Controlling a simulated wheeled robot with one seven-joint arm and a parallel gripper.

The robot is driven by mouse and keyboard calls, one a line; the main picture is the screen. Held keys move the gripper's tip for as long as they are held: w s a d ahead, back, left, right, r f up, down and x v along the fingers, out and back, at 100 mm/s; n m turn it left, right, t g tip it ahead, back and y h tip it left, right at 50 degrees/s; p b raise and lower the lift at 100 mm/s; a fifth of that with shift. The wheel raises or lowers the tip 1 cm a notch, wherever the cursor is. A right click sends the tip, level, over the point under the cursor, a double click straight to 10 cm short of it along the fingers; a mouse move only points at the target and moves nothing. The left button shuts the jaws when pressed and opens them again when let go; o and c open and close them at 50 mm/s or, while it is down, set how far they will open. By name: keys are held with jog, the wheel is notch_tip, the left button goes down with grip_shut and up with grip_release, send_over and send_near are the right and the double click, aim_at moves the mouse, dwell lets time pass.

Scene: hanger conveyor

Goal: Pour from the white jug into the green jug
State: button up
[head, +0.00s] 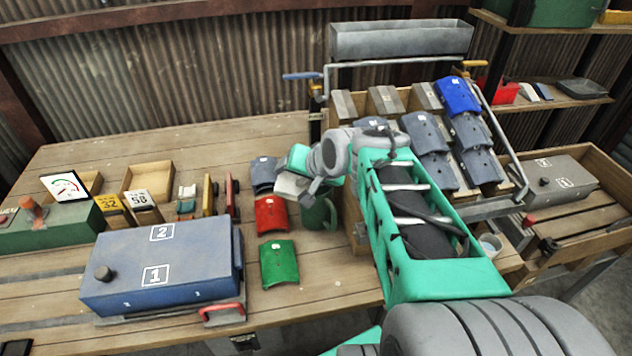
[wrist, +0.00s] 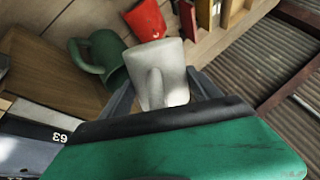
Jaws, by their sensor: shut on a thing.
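The white jug (wrist: 160,75) is between my gripper's two dark fingers (wrist: 160,92) in the wrist view, its handle facing the camera. My gripper is shut on it. In the head view the jug (head: 291,186) is mostly hidden by my gripper (head: 305,175). The green jug (wrist: 110,58) is beside the white jug, to its left in the wrist view, with its handle at its left. In the head view the green jug (head: 318,214) is on the bench below my gripper, partly hidden. I cannot see what is inside either jug.
A red curved plate (head: 271,214) and a green one (head: 279,263) lie left of the green jug. A blue box (head: 165,265) fills the bench's front left. A sloped rack of dark plates (head: 430,135) stands at right, close to my arm.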

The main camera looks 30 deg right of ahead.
jog(key=shift+w+d+f+m+g+y+p, duration=0.15)
jog(key=shift+d+m+g+y+p, duration=0.25)
jog(key=shift+p, duration=0.95)
jog(key=shift+w+d+f+m+g+y+p, duration=0.15)
jog(key=shift+y+p, duration=0.35)
jog(key=shift+p, duration=0.8)
dwell(0.9)
jog(key=shift+w+d+f+m+g+y+p, duration=0.2)
jog(key=shift+g+y+p, duration=0.2)
jog(key=shift+p, duration=0.55)
jog(key=shift+w+d+f+m+g+y+p, duration=0.15)
jog(key=shift+f+g+y+p, duration=0.2)
jog(key=shift+p, duration=0.6)
dwell(0.5)
jog(key=shift+d+r+y+p, duration=0.2)
jog(key=shift+y+p, duration=0.25)
jog(key=shift+p, duration=0.8)
jog(key=shift+w+d+p, duration=0.1)
jog(key=shift+p, duration=0.35)
dwell(0.3)
